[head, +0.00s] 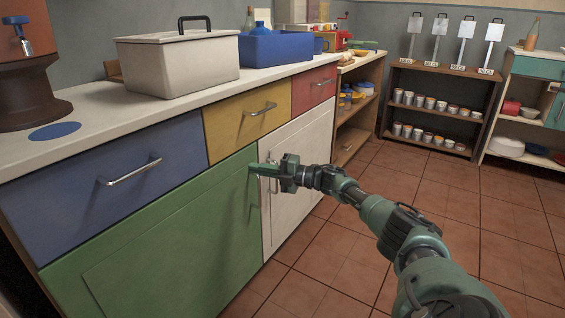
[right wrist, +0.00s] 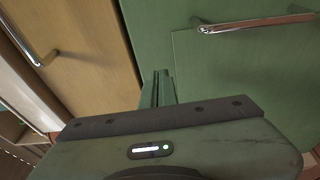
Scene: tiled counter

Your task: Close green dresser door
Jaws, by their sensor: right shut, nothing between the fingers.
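The green dresser door (head: 165,240) is at the lower left of the head view, below the blue and yellow drawers. It looks flush or almost flush with the cabinet front; I cannot tell if a small gap remains. Its metal handle (right wrist: 255,22) shows at the top right of the right wrist view. My right gripper (head: 256,169) is shut and empty at the door's upper right corner, close to the handle. In the right wrist view its fingers (right wrist: 157,85) point at the green surface; contact is unclear. My left gripper is out of view.
A blue drawer (head: 110,175), a yellow drawer (head: 240,118) and a white door (head: 305,150) adjoin the green door. A white bin (head: 175,68) and a blue crate (head: 280,47) stand on the countertop. The tiled floor (head: 400,180) to the right is clear.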

